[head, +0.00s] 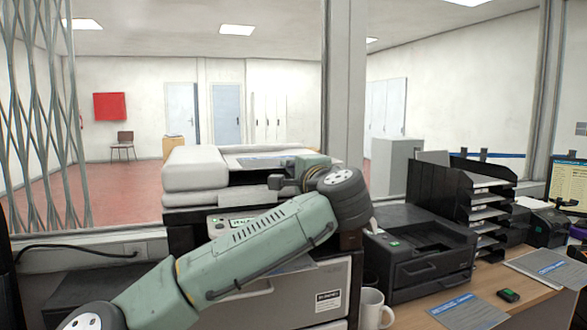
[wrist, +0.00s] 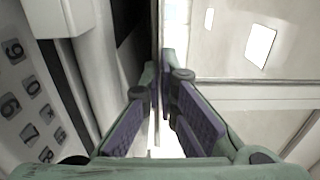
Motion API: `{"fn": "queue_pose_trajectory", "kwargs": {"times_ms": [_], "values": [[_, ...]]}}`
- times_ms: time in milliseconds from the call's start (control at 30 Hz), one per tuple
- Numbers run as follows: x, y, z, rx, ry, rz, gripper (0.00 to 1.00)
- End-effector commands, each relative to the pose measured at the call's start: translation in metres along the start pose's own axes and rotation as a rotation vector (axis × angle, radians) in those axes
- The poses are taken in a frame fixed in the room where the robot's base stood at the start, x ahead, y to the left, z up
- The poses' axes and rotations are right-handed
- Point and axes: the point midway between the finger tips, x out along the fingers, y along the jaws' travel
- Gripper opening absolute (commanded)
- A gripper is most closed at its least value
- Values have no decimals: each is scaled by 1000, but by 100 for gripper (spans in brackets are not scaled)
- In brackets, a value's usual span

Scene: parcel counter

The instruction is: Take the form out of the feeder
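The form (head: 262,162), a pale sheet with a blue stripe, lies in the feeder (head: 195,168) on top of the grey and white copier. My gripper (head: 284,185) is at the right end of the feeder, close to the form; its fingers are small and partly hidden by my wrist in the head view. In the wrist view my gripper (wrist: 160,75) shows two purple-padded fingers with a narrow gap between them. A thin pale strip shows in that gap; I cannot tell whether it is the form edge-on.
A black printer (head: 420,250) stands right of the copier, with a black paper rack (head: 465,195) behind it. A white mug (head: 371,308) stands on the counter in front. The window post (head: 345,90) rises just behind. The copier's keypad (wrist: 25,100) is close at left in the wrist view.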

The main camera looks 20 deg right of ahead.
Motion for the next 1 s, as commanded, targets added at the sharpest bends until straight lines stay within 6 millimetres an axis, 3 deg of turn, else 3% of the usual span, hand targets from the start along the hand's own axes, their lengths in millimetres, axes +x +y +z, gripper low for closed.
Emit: {"fn": "queue_pose_trajectory", "kwargs": {"times_ms": [233, 600, 1000], "values": [[-3, 0, 0, 0, 1, 0, 0], [-37, -3, 0, 0, 1, 0, 0], [-43, -8, 0, 0, 1, -1, 0]]}}
